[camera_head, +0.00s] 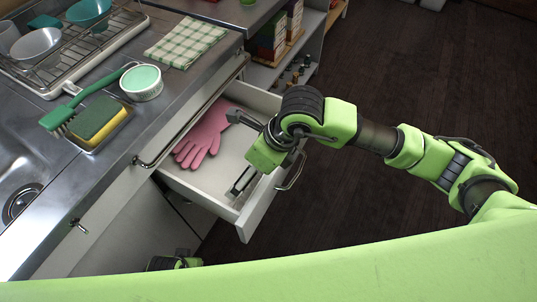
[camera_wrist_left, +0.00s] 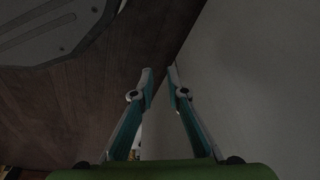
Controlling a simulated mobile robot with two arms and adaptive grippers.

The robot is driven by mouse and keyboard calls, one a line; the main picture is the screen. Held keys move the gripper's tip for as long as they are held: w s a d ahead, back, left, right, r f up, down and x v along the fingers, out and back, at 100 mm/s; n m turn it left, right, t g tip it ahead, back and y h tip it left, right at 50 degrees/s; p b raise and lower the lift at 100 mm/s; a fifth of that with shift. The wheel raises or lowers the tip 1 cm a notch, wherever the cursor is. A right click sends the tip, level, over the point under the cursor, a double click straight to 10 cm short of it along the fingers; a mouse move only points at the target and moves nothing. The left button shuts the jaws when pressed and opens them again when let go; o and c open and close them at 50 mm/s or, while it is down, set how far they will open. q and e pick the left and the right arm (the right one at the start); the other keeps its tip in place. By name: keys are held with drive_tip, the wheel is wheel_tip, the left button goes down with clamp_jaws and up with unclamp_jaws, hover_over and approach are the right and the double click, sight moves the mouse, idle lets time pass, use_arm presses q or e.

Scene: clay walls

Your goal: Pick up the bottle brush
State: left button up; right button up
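My left gripper shows only in part at the bottom of the head view. In the left wrist view my left gripper (camera_wrist_left: 159,74) has its fingertips apart and empty. The brush is not in that view.
The open drawer (camera_head: 245,222) holds pink gloves (camera_head: 206,133). A yellow-green sponge (camera_head: 98,121), a round tub (camera_head: 142,82), a checked cloth (camera_head: 186,41) and a dish rack (camera_head: 62,80) surround the brush. A rail (camera_head: 190,123) runs along the counter front.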

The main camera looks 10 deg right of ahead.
drive_tip(key=x, duration=0.4)
drive_tip(key=shift+w+a+f, duration=0.2)
drive_tip(key=shift+a+f, duration=0.05)
drive_tip(key=shift+a, duration=0.05)
drive_tip(key=shift+a+f, duration=0.1)
drive_tip(key=shift+f, duration=0.05)
drive_tip(key=c, duration=1)
use_arm(q)
drive_tip(key=shift+w+r, duration=0.3)
drive_tip(key=shift+r, duration=0.65)
